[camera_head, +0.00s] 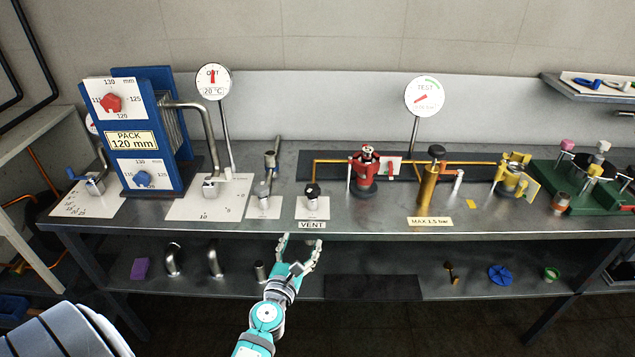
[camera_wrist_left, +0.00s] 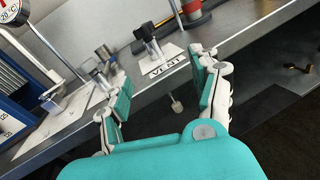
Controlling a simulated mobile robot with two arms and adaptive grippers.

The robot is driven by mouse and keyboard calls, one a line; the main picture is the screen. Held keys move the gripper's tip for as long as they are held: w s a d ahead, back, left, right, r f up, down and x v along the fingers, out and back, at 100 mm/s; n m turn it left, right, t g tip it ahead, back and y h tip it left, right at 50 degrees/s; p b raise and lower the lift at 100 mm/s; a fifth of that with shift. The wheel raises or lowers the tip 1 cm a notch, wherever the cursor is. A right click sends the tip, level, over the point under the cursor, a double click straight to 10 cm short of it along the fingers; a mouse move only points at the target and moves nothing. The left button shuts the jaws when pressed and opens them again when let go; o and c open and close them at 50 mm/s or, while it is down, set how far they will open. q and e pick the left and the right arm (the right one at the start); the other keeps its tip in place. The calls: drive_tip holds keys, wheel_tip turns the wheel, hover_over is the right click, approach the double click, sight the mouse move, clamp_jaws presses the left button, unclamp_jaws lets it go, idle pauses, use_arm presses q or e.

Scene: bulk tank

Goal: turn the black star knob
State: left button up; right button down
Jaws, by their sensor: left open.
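The black star knob (camera_head: 312,190) sits on top of a small silver valve on a white plate, above the VENT label (camera_head: 312,225) at the bench's front edge. My left gripper (camera_head: 299,240) is open and empty, in front of the bench edge and just below the label in the head view. In the left wrist view the knob (camera_wrist_left: 147,31) shows beyond the space between my two fingers (camera_wrist_left: 160,95), with clear distance to it. The fingers touch nothing. My right gripper is not in view.
A steel bench (camera_head: 260,228) carries a blue plate pack (camera_head: 150,130) at left, a red valve (camera_head: 366,172) and a yellow cylinder (camera_head: 428,188) to the right of the knob. A silver valve (camera_head: 269,175) stands close left. A lower shelf (camera_head: 330,262) holds loose parts.

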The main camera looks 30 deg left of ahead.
use_arm(q)
wheel_tip(320, 180, up, 3)
drive_tip(key=a+n+y, duration=0.1)
drive_tip(key=a+n, duration=0.1)
drive_tip(key=n, duration=0.1)
approach(311, 193)
drive_tip(key=shift+m+t, duration=0.3)
drive_tip(key=x, duration=0.4)
drive_tip(key=b+x, duration=0.1)
drive_tip(key=x, duration=0.2)
drive_tip(key=b+x, duration=0.1)
drive_tip(key=x, duration=0.3)
drive_tip(key=shift+w+a+f, duration=0.25)
drive_tip(key=shift+w+f, duration=0.05)
drive_tip(key=shift+f, duration=0.1)
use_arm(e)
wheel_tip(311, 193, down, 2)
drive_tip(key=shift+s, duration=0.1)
use_arm(q)
drive_tip(key=c, duration=1.2)
